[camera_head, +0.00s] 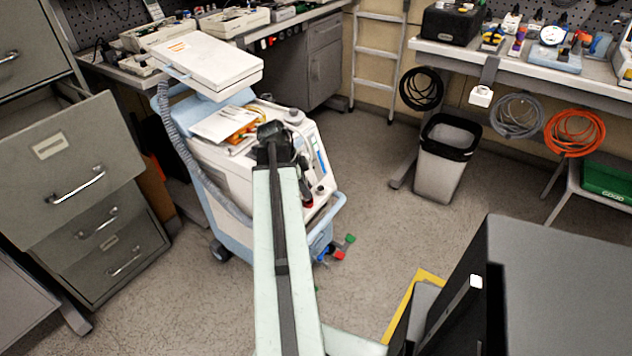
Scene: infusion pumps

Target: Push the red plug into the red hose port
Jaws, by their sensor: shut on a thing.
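My arm reaches forward from the bottom of the view to a white and light-blue wheeled machine (215,160). My gripper (306,194) is small and dark, pointing down in front of the machine's right side. It is shut on the red plug (308,204), of which only a small red part shows at the fingertips. Low at the machine's right front corner, small red (340,256) and green (350,239) fittings stick out. I cannot tell whether the red one is the red hose port. The plug is above and left of these fittings in the picture. My arm hides part of the machine's front.
A grey drawer cabinet (75,170) with a drawer pulled out stands at the left. A bin (442,165) stands near the workbench (535,75) at the back right. A dark grey box-like surface (570,285) fills the lower right. The floor (385,225) right of the machine is clear.

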